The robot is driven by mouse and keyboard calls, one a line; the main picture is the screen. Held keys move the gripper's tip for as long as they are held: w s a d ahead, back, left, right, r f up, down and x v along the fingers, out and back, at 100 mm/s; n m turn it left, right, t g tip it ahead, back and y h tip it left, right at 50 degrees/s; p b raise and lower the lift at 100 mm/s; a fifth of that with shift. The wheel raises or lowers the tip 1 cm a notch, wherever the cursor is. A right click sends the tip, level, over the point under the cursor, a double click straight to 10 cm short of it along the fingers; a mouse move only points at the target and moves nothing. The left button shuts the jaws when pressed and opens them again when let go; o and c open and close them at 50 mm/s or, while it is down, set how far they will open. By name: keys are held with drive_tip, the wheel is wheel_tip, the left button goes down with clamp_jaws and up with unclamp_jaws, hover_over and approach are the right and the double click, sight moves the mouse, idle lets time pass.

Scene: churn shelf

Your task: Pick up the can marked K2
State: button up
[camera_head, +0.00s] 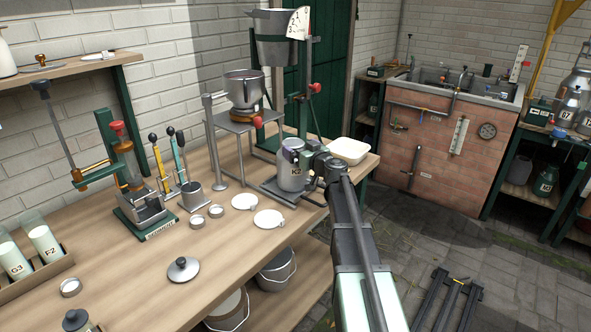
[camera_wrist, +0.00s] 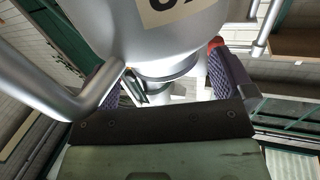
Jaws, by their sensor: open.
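The can marked K2 (camera_head: 290,181) is a grey metal can with a pale label. It stands upright on a low dark stand near the right end of the bench in the head view. My gripper (camera_head: 305,158) is at its upper part, from the right. In the wrist view the can (camera_wrist: 150,38) fills the top middle, with only part of its label showing. My gripper (camera_wrist: 170,80) is open there, its purple-grey finger pads on either side of the can's narrower neck. I cannot tell whether the pads touch it.
A white basin (camera_head: 348,151) stands right behind my gripper. A metal table (camera_head: 243,124) with a pot (camera_head: 244,90) is behind the can. White lids (camera_head: 269,219) lie to its left front. Other marked cans (camera_head: 566,112) stand on the far right shelf.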

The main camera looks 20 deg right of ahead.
sight(294, 145)
drive_tip(key=w, duration=0.3)
drive_tip(key=shift+w+a+r, duration=0.1)
drive_tip(key=shift+w+a, duration=0.15)
drive_tip(key=shift+a, duration=0.1)
drive_tip(key=shift+s+r, duration=0.1)
drive_tip(key=shift+s, duration=0.05)
drive_tip(key=c, duration=1.9)
